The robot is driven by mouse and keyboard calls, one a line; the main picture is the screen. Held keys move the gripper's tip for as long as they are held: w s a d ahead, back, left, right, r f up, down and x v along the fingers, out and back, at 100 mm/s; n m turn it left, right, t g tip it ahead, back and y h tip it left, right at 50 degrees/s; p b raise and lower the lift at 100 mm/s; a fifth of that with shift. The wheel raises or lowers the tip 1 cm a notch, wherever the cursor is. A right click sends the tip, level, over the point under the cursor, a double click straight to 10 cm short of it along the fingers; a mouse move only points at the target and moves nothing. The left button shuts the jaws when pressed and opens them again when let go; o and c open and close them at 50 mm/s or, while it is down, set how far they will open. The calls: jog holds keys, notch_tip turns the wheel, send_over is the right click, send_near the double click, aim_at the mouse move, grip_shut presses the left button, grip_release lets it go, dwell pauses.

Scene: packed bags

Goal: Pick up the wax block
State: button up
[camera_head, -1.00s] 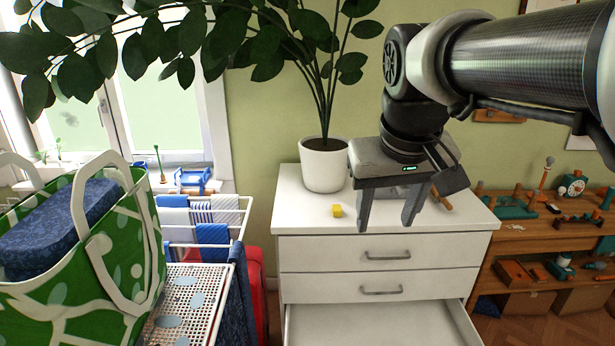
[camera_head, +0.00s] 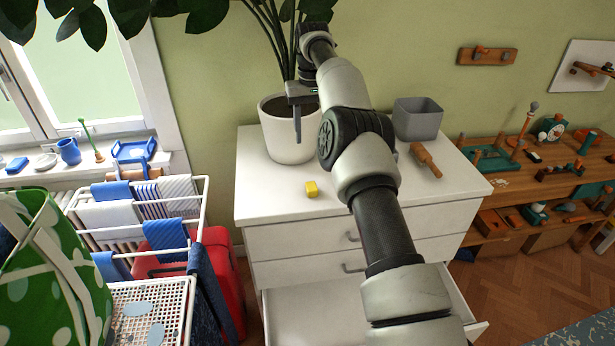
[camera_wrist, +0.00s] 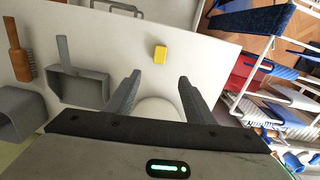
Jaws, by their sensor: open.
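The wax block appears to be the small yellow block (camera_head: 312,189) on the white dresser top (camera_head: 270,205), in front of the plant pot. It also shows in the wrist view (camera_wrist: 160,54), beyond and roughly between my fingertips. My gripper (camera_head: 298,138) is above the dresser by the plant pot, apart from the block. In the head view only one finger shows clearly. In the wrist view my gripper (camera_wrist: 159,80) has its two fingers spread, with nothing held between them.
A white plant pot (camera_head: 284,145) stands close to my gripper. A grey bin (camera_head: 418,118) and a wooden-handled brush (camera_head: 426,160) are at the dresser's right. A grey dustpan (camera_wrist: 80,88) shows in the wrist view. The lower drawer (camera_head: 330,315) is open. A drying rack (camera_head: 180,225) stands left.

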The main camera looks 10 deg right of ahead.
jog(key=b, duration=0.7)
send_over(312, 186)
jog(key=f, duration=1.2)
jog(key=shift+w+f, duration=0.1)
jog(key=shift+w, duration=0.2)
jog(key=shift+s+f+b, duration=0.15)
jog(key=shift+f+b, duration=0.05)
jog(key=shift+f, duration=1.35)
jog(key=shift+s+f+b, duration=0.1)
jog(key=shift+f+b, duration=0.1)
jog(key=shift+f, duration=1.3)
jog(key=c, duration=1.1)
notch_tip(312, 186, up, 10)
jog(key=shift+r+p, duration=0.1)
jog(key=shift+p, duration=0.5)
